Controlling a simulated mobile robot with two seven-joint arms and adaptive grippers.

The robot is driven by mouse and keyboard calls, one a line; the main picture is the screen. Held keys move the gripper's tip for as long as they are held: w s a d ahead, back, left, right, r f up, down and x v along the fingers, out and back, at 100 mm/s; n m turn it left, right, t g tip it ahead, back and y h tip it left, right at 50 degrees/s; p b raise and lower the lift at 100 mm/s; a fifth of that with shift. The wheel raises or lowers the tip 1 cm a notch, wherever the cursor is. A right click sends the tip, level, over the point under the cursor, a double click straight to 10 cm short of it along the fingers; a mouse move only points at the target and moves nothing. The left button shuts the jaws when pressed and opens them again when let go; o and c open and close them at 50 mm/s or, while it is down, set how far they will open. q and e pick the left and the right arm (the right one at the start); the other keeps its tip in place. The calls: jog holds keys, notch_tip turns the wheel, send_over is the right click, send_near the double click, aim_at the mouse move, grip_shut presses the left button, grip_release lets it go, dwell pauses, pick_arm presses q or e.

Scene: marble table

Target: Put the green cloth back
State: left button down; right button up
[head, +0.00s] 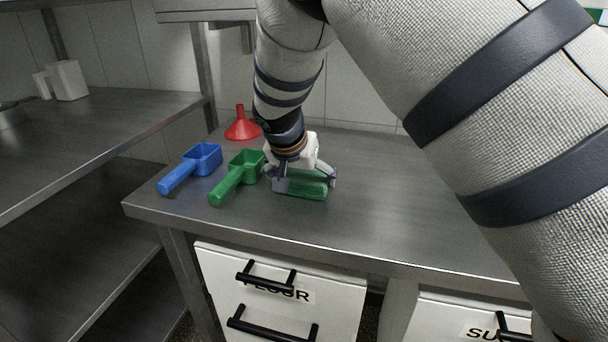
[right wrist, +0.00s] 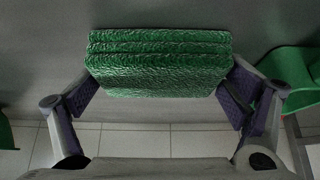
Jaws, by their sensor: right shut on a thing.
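The green cloth (head: 308,184) is a folded stack low over the steel table, at the table's middle left in the head view. My right gripper (head: 304,182) comes down on it from above and is shut on it, one finger at each end. In the right wrist view the cloth (right wrist: 158,65) shows its folded layers between the two fingers of the right gripper (right wrist: 160,95). I cannot tell if the cloth touches the table. My left gripper is not in view.
A green scoop (head: 236,176) lies close to the left of the right gripper. A blue scoop (head: 190,168) lies further left, and a red funnel (head: 241,127) stands behind. The table (head: 390,215) is clear to the right. White drawers (head: 285,300) are below its front edge.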

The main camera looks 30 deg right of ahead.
jog(key=shift+w+a+r, duration=0.15)
jog(key=shift+w+r, duration=0.05)
jog(key=shift+w+f, duration=0.15)
jog(key=shift+w, duration=0.1)
jog(key=o, duration=0.9)
jog(key=shift+f, duration=0.1)
jog(key=shift+o, duration=0.2)
jog(key=shift+s, duration=0.1)
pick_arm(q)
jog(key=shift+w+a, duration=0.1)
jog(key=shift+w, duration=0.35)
